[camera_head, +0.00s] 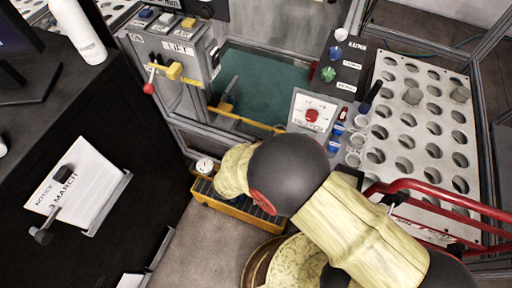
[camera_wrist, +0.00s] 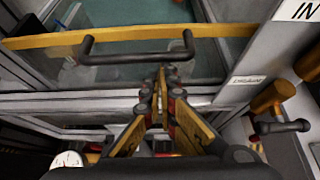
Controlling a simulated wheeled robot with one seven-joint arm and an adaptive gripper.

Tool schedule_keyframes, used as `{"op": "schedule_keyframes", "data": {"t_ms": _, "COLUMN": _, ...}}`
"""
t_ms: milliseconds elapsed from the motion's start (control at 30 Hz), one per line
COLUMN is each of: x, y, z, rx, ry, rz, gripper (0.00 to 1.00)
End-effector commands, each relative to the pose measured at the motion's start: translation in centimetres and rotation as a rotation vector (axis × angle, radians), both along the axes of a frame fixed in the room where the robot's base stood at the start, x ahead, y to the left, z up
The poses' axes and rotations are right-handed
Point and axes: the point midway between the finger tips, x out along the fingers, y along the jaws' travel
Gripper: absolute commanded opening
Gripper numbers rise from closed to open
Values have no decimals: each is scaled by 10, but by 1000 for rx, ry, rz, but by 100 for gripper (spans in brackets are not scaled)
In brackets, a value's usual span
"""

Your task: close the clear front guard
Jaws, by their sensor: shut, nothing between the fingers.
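The clear front guard has a yellow edge bar (camera_head: 246,121), which crosses the machine's opening. In the wrist view the yellow bar (camera_wrist: 45,41) runs across the upper part, with a black handle (camera_wrist: 137,59) on it. The see-through pane is hard to make out against the teal floor inside. My gripper (camera_wrist: 164,76) is shut and empty, its fingertips just below the handle's right part in the picture. I cannot tell whether they touch it. In the head view my arm hides the fingers.
A lift control box (camera_head: 172,55) with a red-tipped lever stands left of the opening. A red rail (camera_head: 450,196) is at lower right, and a dark cabinet (camera_head: 80,130) stands at left.

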Motion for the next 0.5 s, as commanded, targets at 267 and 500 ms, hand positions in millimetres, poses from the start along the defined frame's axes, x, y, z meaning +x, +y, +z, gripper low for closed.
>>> {"op": "schedule_keyframes", "data": {"t_ms": 267, "x": 1, "y": 1, "z": 93, "rx": 1, "ry": -5, "rz": 1, "gripper": 0}}
{"op": "schedule_keyframes", "data": {"t_ms": 500, "x": 1, "y": 1, "z": 157, "rx": 1, "ry": -4, "rz": 0, "gripper": 0}}
